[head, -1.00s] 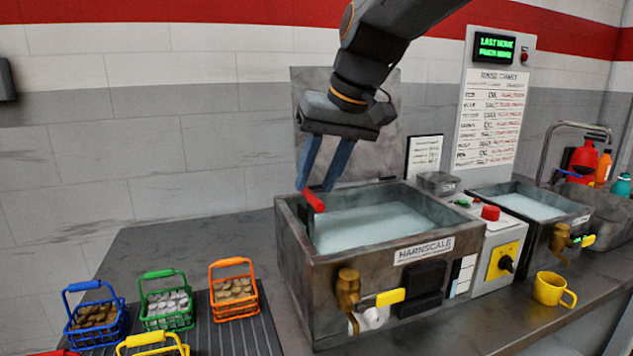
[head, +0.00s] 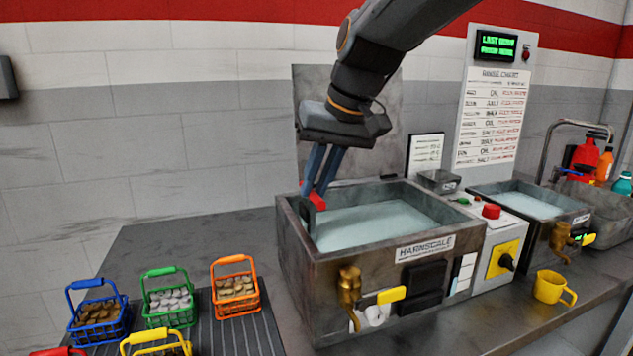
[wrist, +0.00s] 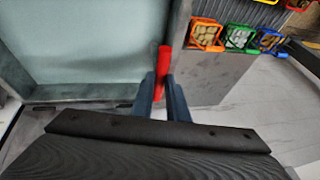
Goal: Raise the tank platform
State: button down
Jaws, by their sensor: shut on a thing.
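A metal tank (head: 380,265) labelled HARNSCALE stands on the bench, filled with pale liquid (head: 370,222). A red handle (head: 318,200) sits at the tank's left rim, near the back corner. My gripper (head: 314,198) reaches down from above and is shut on the red handle. In the wrist view the red handle (wrist: 163,65) stands between the two blue-grey fingers, beside the liquid. The platform itself is not visible under the liquid.
Blue (head: 98,318), green (head: 168,300), orange (head: 236,290) and yellow (head: 155,345) baskets stand on a ribbed mat to the left. A control box (head: 498,255), a second tank (head: 530,205) and a yellow cup (head: 552,288) lie to the right.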

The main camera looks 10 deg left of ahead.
notch_tip(320, 180, up, 11)
jog(key=p, duration=0.7)
jog(key=shift+w+a+r, duration=0.1)
jog(key=shift+r, duration=0.05)
jog(key=c, duration=1.9)
grip_release()
jog(key=shift+c, duration=0.2)
jog(key=shift+o, duration=1.1)
jog(key=b+v, duration=0.1)
jog(key=v, duration=0.6)
jog(key=shift+d+r+b, duration=0.2)
jog(key=shift+r+b, duration=0.1)
jog(key=shift+d, duration=0.1)
